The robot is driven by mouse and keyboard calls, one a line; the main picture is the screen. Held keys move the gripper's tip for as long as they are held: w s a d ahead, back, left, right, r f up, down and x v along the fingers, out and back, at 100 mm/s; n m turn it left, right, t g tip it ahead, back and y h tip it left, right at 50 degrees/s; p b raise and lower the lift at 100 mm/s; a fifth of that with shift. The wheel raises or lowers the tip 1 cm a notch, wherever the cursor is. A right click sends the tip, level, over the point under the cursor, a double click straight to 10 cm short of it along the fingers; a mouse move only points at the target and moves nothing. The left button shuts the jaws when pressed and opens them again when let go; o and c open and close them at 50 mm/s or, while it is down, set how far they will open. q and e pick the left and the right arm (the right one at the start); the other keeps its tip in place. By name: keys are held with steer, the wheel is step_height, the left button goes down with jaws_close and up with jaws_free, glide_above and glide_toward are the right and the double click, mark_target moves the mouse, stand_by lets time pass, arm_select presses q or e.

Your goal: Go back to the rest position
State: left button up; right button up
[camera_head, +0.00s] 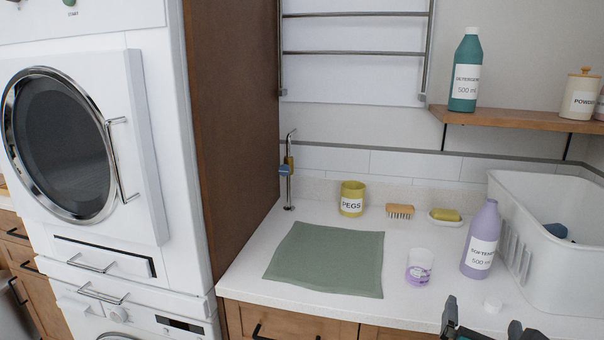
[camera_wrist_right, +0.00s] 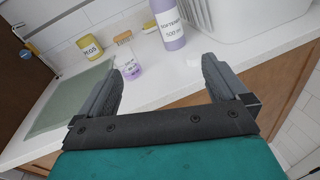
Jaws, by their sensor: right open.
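My right gripper (camera_head: 484,327) shows at the bottom edge of the head view, in front of the counter's front edge. In the right wrist view its two fingers (camera_wrist_right: 165,85) are spread apart with nothing between them. The white counter (camera_head: 240,265) lies beyond the fingertips. My left gripper is in neither view.
On the counter are a green mat (camera_head: 325,260), a pegs pot (camera_head: 352,198), a brush (camera_head: 400,211), a soap dish (camera_head: 446,222), a cup with purple contents (camera_head: 419,267), a lilac softener bottle (camera_head: 482,240), a white cap (camera_head: 492,304) and a white basket (camera_head: 555,275). Stacked machines (camera_head: 150,180) stand left.

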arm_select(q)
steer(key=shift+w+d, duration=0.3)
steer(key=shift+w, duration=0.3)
arm_select(e)
steer(key=s+a+f+m+g+y, duration=0.1)
steer(key=s+a+f+m+y, duration=0.2)
steer(key=f+m, duration=0.4)
steer(key=s+a+f+m+g+y, duration=0.2)
steer(key=s+a+f+m+y, duration=0.1)
steer(key=s+f+m, duration=0.3)
steer(key=s+a+f+m+g+y, duration=0.1)
steer(key=s+a+f+m+y, duration=0.2)
steer(key=f+m, duration=0.7)
steer(key=shift+s+a+f+m+g+y, duration=0.25)
steer(key=shift+s+a+m, duration=0.5)
steer(key=shift+m, duration=0.95)
steer(key=shift+r, duration=0.1)
